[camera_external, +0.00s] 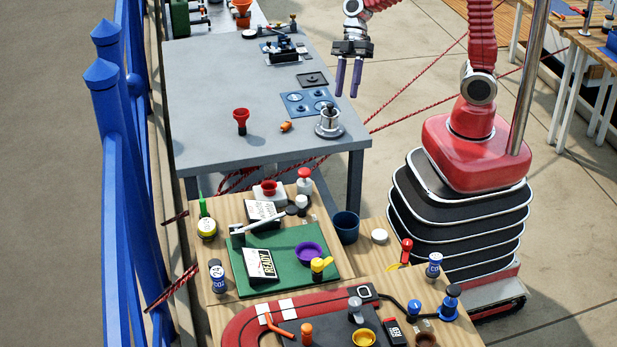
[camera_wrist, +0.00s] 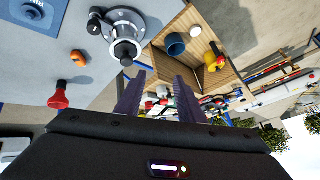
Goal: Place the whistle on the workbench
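A small orange object (camera_external: 286,127), probably the whistle, lies on the grey-topped table (camera_external: 200,100), which may be the workbench. It also shows at the upper left of the wrist view (camera_wrist: 78,57), though its shape is too small to be sure. My gripper (camera_external: 347,95) hangs with its two purple fingers pointing down, near the table's right edge and above the tabletop's height. The fingers stand apart with nothing between them, as the wrist view also shows (camera_wrist: 160,76). The gripper is apart from the orange object, up and to its right in the external view.
A metal winch (camera_external: 329,122) stands near the table's right corner, between my gripper and the viewer. A red funnel-shaped piece (camera_external: 241,119) stands left of the orange object. A blue plate (camera_external: 307,102) lies behind it. The table's left-middle is clear. Wooden benches in front are crowded.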

